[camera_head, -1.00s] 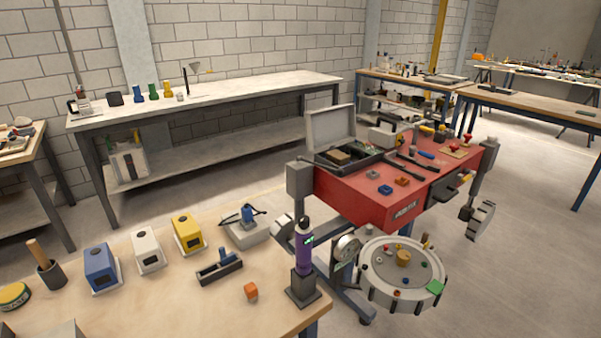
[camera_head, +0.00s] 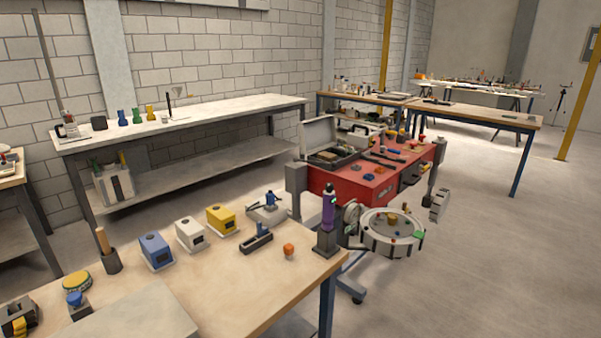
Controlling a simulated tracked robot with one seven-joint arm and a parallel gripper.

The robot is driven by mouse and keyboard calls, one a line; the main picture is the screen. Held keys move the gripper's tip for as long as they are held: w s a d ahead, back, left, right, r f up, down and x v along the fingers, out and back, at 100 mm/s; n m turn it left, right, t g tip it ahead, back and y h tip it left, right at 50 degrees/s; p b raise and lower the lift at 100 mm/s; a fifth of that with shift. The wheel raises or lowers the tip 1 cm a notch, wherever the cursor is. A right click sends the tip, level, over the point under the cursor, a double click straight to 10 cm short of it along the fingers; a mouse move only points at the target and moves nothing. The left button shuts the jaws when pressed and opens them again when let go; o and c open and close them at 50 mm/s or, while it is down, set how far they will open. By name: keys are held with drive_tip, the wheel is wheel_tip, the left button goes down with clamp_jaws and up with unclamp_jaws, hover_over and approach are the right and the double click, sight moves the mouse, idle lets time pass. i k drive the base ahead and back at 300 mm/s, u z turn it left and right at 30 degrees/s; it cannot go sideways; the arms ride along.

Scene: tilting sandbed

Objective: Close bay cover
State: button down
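No part is clearly marked as the bay cover, and I cannot tell which one it is. A red cart (camera_head: 345,193) stands right of centre. On its left end is a grey case (camera_head: 326,166) whose lid (camera_head: 318,133) stands raised and open. A dark recess or handle (camera_head: 411,173) shows on the cart's right front side; I cannot tell whether it is open. A round grey tray (camera_head: 378,242) with several small coloured pieces sits in front of the cart. My gripper is not in view.
A wooden bench (camera_head: 232,271) fills the lower left, with blue, white and yellow boxes and a purple-topped post (camera_head: 328,222) at its right corner. A long white-topped bench (camera_head: 219,112) runs along the wall. Bare floor (camera_head: 480,270) lies open at the right.

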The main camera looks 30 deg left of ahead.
sight(314, 134)
drive_tip(key=u, duration=0.05)
drive_tip(key=k, duration=0.9)
drive_tip(key=u, duration=1)
drive_tip(key=i, duration=1.15)
drive_tip(key=u, duration=2.85)
